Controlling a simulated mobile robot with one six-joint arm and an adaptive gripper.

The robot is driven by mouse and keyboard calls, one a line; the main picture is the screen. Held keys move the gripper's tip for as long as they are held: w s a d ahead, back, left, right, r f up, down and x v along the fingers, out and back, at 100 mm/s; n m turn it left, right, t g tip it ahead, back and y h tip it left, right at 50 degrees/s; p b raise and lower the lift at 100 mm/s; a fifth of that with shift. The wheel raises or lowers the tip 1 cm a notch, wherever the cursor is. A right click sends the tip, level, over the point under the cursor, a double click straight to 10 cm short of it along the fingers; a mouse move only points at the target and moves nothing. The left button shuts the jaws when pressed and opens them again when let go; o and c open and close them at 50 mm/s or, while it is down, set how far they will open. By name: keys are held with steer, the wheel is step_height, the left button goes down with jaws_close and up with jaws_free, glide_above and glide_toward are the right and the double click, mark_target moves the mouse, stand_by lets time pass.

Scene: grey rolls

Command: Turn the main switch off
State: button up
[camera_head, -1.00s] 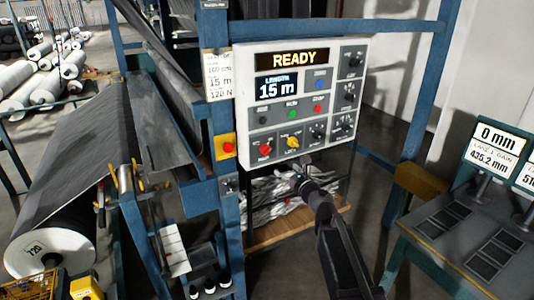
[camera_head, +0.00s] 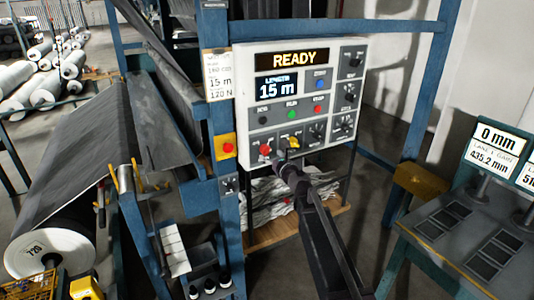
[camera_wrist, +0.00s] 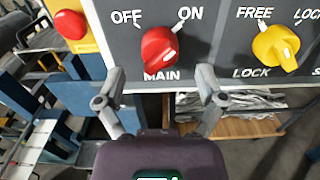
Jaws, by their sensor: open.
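The main switch is a red rotary knob (camera_wrist: 160,48) labelled MAIN in the wrist view, with OFF at its upper left and ON at its upper right. Its white mark leans to the upper right, towards ON. In the head view the knob (camera_head: 265,149) sits at the lower left of the white control panel (camera_head: 243,75). My gripper (camera_wrist: 161,100) is open and empty, its two fingers spread either side of and below the knob, apart from it. In the head view my gripper (camera_head: 285,168) is just below the panel's lower edge.
A yellow FREE/LOCK knob (camera_wrist: 276,47) is right of the main switch. A red button on a yellow box (camera_head: 225,146) is to the left, beside a blue post (camera_head: 222,115). A wooden shelf (camera_head: 268,238) with grey material is below. The display reads READY.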

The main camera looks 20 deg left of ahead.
mark_target(266, 151)
steer(key=shift+x, duration=1.4)
steer(key=c, duration=1.2)
